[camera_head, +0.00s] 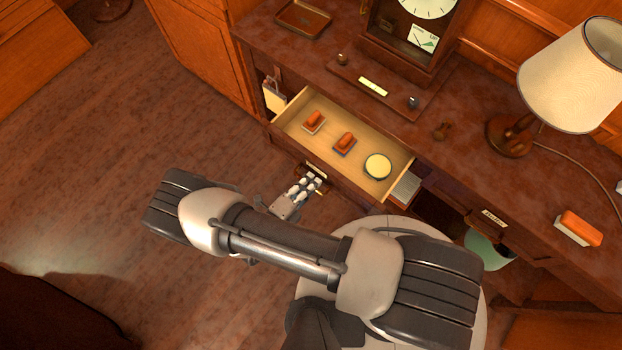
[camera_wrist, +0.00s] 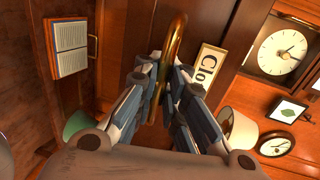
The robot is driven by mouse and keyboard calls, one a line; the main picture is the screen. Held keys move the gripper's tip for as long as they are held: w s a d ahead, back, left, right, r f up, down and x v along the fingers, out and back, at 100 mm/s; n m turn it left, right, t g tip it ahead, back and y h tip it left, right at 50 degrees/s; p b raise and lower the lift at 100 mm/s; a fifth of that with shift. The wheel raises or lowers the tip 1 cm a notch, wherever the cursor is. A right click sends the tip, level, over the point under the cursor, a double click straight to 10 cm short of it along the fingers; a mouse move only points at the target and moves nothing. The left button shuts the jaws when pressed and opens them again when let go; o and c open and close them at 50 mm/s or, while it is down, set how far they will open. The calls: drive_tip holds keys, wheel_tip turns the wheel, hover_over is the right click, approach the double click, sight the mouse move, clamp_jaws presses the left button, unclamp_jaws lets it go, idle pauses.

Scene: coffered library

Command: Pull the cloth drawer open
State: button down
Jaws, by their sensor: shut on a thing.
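The cloth drawer (camera_head: 365,140) stands pulled out from the dark desk, its pale inside showing. My gripper (camera_head: 311,183) is at the drawer's front, below the label.
A clock (camera_head: 415,35), a tray (camera_head: 303,18), a lamp (camera_head: 568,75) and another orange-topped block (camera_head: 579,228) stand on the desk top (camera_head: 480,175). A green bin (camera_head: 488,249) is under the desk at right. The wooden floor (camera_head: 110,160) left of the drawer is clear.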

drive_tip(key=shift+r, duration=0.15)
drive_tip(key=c, duration=1.7)
unclamp_jaws()
drive_tip(key=v, duration=1.2)
